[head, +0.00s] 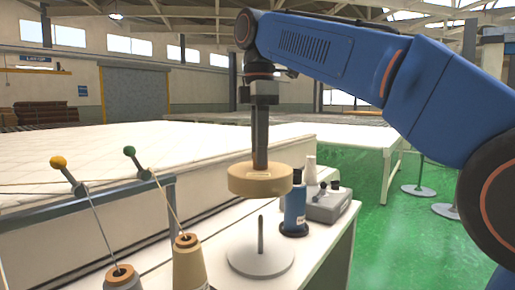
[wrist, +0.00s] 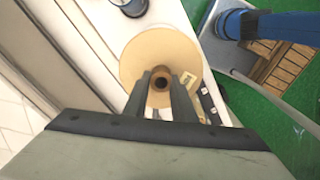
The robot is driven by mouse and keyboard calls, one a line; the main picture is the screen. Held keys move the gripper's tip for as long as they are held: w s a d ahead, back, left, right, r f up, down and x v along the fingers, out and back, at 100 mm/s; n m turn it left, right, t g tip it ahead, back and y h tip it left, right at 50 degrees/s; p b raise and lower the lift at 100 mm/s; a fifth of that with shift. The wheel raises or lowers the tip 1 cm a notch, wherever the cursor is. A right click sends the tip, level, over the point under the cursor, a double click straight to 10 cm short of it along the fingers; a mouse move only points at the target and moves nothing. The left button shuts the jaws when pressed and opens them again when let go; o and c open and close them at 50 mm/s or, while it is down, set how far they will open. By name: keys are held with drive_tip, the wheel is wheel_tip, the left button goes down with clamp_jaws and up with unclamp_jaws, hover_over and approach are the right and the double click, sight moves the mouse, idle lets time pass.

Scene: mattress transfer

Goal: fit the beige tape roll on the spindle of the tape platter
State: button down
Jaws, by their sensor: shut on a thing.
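The beige tape roll (head: 260,181) hangs level in the head view, held by my gripper (head: 260,165) above the tape platter. In the wrist view the roll (wrist: 150,55) shows as a round disc, with my gripper's fingers (wrist: 161,85) shut at its central core. The tape platter (head: 262,268) is a pale round disc on the white table, with a thin grey upright spindle (head: 261,234). The roll is above the spindle with a visible gap between them. Any alignment in depth is hard to tell.
A dark blue bottle-like object (head: 294,208) stands right behind the platter, with a grey box (head: 328,204) and a white bottle (head: 310,170) behind it. Two thread cones (head: 188,262) (head: 122,277) stand at left. A white mattress (head: 130,155) lies behind. Green floor is at right.

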approach(260, 216)
idle(0.9)
drive_tip(key=shift+w+f, duration=0.15)
drive_tip(key=shift+f, duration=2.45)
drive_tip(key=shift+w+f, duration=0.1)
drive_tip(key=shift+f, duration=2.5)
idle(1.6)
